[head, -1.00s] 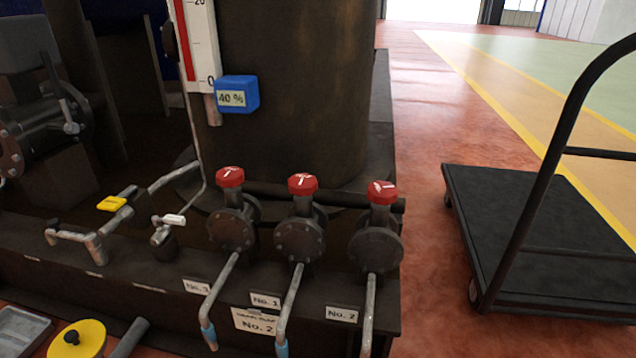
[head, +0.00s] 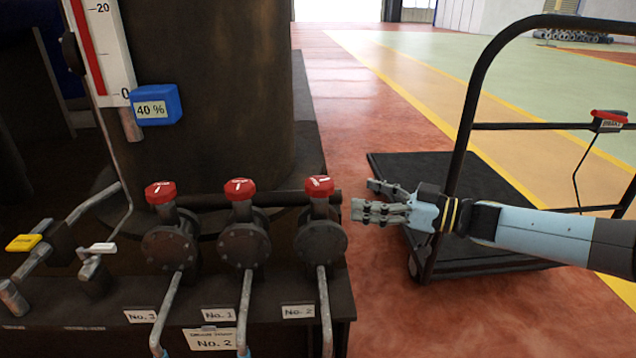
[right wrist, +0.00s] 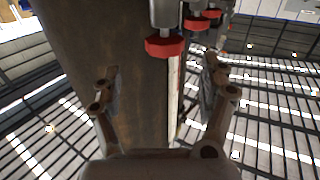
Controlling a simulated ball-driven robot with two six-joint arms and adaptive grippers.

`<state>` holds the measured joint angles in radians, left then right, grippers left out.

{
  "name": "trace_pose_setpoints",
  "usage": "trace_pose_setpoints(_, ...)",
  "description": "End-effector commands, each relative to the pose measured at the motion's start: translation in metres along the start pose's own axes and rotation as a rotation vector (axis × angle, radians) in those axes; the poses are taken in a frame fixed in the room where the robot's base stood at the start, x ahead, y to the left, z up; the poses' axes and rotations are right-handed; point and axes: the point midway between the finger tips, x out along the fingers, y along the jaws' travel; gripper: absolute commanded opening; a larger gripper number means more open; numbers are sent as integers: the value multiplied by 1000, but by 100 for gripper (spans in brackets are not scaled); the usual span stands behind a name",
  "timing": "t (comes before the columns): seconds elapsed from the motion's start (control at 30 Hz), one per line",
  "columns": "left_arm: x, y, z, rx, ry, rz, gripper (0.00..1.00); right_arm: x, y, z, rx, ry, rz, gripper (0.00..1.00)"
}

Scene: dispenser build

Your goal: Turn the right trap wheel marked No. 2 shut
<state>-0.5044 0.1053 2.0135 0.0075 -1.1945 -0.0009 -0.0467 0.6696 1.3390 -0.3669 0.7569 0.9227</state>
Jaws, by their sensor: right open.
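Three red trap wheels sit in a row on dark flanged valves in the head view. The right wheel (head: 319,186) is above the right-hand label No. 2 (head: 298,311); white marks show on its top. The middle wheel (head: 240,189) is above No. 1, and the left wheel (head: 160,192) is above No. 3. My right gripper (head: 366,198) is open and empty, to the right of the right wheel and apart from it. In the right wrist view, red wheels show, the nearest (right wrist: 165,46) beyond the open fingers (right wrist: 160,85). My left gripper is not in view.
A black platform cart (head: 400,165) with a tall handle stands at the right, behind my right arm. A large dark tank (head: 220,90) rises behind the valves. A yellow-handled valve (head: 24,242) and a white-handled one (head: 98,249) are at the left. Red floor is open beyond.

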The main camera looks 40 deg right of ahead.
Motion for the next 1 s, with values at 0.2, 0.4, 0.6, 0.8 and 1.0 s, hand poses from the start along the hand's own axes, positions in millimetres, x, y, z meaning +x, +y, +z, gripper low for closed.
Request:
trace_pose_setpoints(0.2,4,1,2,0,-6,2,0,9,-1,-9,8,28,-69,77)
trace_pose_setpoints(0.4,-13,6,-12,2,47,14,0,47,-4,-8,8,29,-67,77)
trace_pose_setpoints(0.6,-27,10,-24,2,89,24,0,84,-6,-10,7,28,-65,77)
trace_pose_setpoints(0.8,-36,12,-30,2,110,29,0,103,-8,-12,7,28,-65,77)
trace_pose_setpoints(1.0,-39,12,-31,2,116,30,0,106,-8,-13,7,27,-65,77)
